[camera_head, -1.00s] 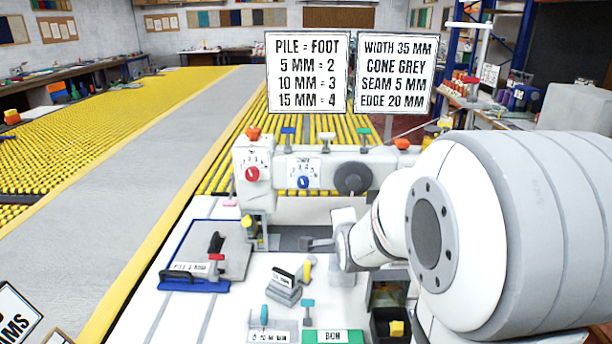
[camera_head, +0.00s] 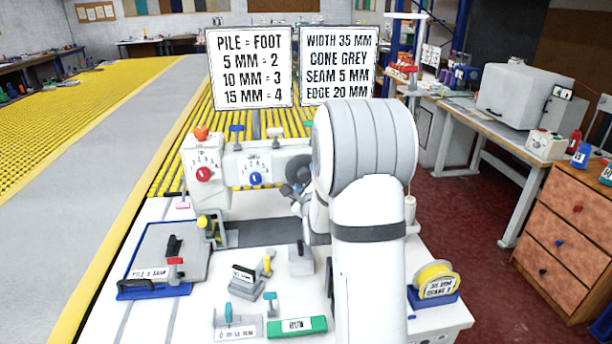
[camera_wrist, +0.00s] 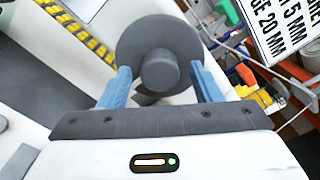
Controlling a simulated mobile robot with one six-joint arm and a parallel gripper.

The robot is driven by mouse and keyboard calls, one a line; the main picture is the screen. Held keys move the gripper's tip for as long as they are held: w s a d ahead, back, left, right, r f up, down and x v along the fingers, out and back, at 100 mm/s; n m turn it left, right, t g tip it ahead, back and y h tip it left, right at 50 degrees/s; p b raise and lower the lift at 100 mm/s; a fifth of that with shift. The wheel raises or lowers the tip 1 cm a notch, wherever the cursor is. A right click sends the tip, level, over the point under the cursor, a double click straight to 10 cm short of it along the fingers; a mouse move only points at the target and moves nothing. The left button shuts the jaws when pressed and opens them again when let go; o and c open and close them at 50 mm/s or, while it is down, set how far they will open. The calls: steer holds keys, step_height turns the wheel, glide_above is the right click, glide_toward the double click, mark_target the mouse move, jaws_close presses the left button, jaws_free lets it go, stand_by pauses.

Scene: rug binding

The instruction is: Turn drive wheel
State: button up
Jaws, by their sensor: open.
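The drive wheel (camera_wrist: 176,42) is a dark grey disc with a round hub (camera_wrist: 160,70) in the wrist view. In the head view the wheel (camera_head: 298,168) sits at the right end of the white machine head (camera_head: 228,163), partly hidden by my arm. My gripper (camera_wrist: 163,80) is open, with one blue finger on each side of the hub, in front of the disc. I cannot tell whether the fingers touch it. In the head view my gripper is mostly hidden behind my arm.
The machine head carries a red knob (camera_head: 204,174) and a blue knob (camera_head: 256,178). On the white table lie a blue-edged clamp board (camera_head: 150,287), a green block (camera_head: 297,327) and a yellow tape roll (camera_head: 435,275). Two signs stand behind the machine. A wooden drawer cabinet (camera_head: 562,240) stands at right.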

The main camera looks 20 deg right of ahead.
steer(key=shift+w+d, duration=0.15)
steer(key=shift+w, duration=0.35)
steer(key=shift+d, duration=0.1)
steer(key=c, duration=1)
steer(key=shift+f+b, duration=0.15)
steer(key=shift+b, duration=0.35)
